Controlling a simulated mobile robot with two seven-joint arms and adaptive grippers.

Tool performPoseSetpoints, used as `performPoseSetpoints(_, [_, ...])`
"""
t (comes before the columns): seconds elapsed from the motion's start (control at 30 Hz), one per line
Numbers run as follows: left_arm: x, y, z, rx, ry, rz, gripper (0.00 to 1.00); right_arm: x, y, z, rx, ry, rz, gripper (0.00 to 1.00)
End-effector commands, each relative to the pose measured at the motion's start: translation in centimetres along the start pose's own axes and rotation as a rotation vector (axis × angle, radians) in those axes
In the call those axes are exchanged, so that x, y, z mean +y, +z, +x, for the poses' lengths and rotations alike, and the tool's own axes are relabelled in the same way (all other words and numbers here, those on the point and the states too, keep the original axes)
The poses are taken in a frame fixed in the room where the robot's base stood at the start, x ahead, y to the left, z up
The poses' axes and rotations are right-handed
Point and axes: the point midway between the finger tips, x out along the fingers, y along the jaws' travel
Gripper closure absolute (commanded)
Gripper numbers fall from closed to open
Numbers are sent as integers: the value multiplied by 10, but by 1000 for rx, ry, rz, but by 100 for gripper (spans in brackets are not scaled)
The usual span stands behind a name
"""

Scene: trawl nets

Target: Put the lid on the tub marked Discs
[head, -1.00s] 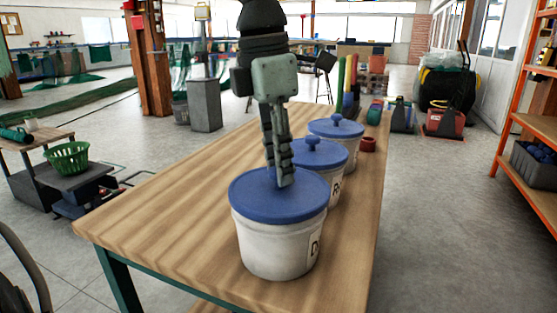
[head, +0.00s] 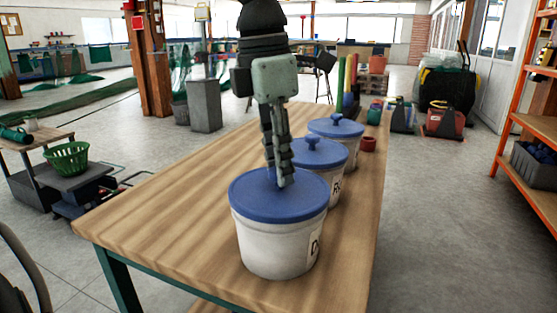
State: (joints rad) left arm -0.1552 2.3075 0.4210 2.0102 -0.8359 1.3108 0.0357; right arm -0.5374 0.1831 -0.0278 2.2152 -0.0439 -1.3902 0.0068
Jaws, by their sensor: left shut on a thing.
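The nearest white tub (head: 268,246) stands on the wooden table, with a label at its right side that starts with "D". A blue lid (head: 257,200) sits level on its rim. My left gripper (head: 279,180) points down at the middle of this lid and is shut on its knob, which the fingers hide. Two more white tubs with blue knobbed lids stand behind it: the middle one (head: 335,187), with a partly seen label, and the far one (head: 352,152). My right gripper is not in view.
The wooden table (head: 165,205) is clear to the left of the tubs. A small red ring-shaped object (head: 368,144) lies right of the far tub, and upright coloured items (head: 348,88) stand at the table's far end. An orange shelf (head: 525,125) stands at the right.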

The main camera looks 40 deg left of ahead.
Motion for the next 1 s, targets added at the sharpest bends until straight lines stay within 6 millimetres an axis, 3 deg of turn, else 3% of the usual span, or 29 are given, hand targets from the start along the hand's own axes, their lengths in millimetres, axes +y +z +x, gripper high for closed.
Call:
performPoseSetpoints(0.43, [0,0,0,0,0,0,92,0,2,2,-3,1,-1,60])
performPoseSetpoints(0.47, [0,0,0,0,0,0,71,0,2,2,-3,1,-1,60])
performPoseSetpoints(0.63, [0,0,0,0,0,0,50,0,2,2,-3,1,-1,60])
performPoseSetpoints(0.87, [0,0,0,0,0,0,48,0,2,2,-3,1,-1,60])
performPoseSetpoints(1.0, [0,0,0,0,0,0,31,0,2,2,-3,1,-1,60])
